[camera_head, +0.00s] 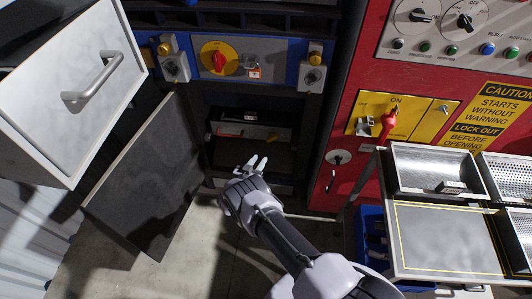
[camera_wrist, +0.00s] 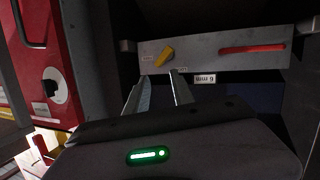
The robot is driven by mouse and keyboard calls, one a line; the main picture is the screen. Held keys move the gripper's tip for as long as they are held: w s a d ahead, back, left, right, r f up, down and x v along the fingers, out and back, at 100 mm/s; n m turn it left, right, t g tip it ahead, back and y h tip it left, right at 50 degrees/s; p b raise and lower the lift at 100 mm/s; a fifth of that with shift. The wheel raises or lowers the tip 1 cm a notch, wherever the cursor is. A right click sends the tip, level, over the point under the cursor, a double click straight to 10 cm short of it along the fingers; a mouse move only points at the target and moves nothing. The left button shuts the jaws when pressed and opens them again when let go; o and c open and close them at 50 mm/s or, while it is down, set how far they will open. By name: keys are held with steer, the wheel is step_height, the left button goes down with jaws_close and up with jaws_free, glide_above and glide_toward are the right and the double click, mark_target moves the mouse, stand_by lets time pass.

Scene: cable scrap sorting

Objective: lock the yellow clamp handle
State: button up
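A small yellow handle (camera_wrist: 165,56) sits tilted on a grey front panel (camera_wrist: 213,52) in the wrist view. A red bar (camera_wrist: 252,49) is on the same panel. In the head view, the yellow handle (camera_head: 272,136) shows small on the dark unit inside the open cabinet. My gripper (camera_head: 257,162) reaches toward this unit from below. In the wrist view, the two fingers of my gripper (camera_wrist: 160,76) are apart, with nothing visible between them. The fingertips appear just short of the panel, near the handle; I cannot tell whether they touch it.
An open cabinet door (camera_head: 147,180) and a white drawer (camera_head: 65,85) stand on the left. A red machine (camera_head: 352,130) with a red-handled switch (camera_head: 389,122) is on the right. A metal work table (camera_head: 445,238) with trays stands at right. Bare floor lies below the cabinet.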

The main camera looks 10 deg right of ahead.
mark_target(272, 138)
steer(key=d+m, duration=0.1)
steer(key=m, duration=0.2)
steer(key=d+f+m+b, duration=0.1)
steer(key=m, duration=0.3)
steer(key=w+d+f+m, duration=0.1)
steer(key=m, duration=0.2)
steer(key=shift+w+d+f+m, duration=0.1)
steer(key=shift+f+m, duration=0.15)
steer(key=shift+m, duration=0.15)
jaws_close()
steer(key=w+d+f+m+b, duration=0.5)
steer(key=w+d+m+b, duration=0.5)
steer(key=m, duration=0.7)
steer(key=shift+t, duration=0.3)
steer(key=a+r, duration=0.1)
steer(key=a, duration=0.1)
steer(key=a+r+b, duration=0.1)
steer(key=r, duration=0.1)
steer(key=shift+w+a, duration=0.2)
steer(key=shift+a, duration=0.2)
steer(key=shift+s+r+p, duration=0.1)
steer(key=shift+r+p, duration=0.1)
steer(key=shift+p, duration=0.1)
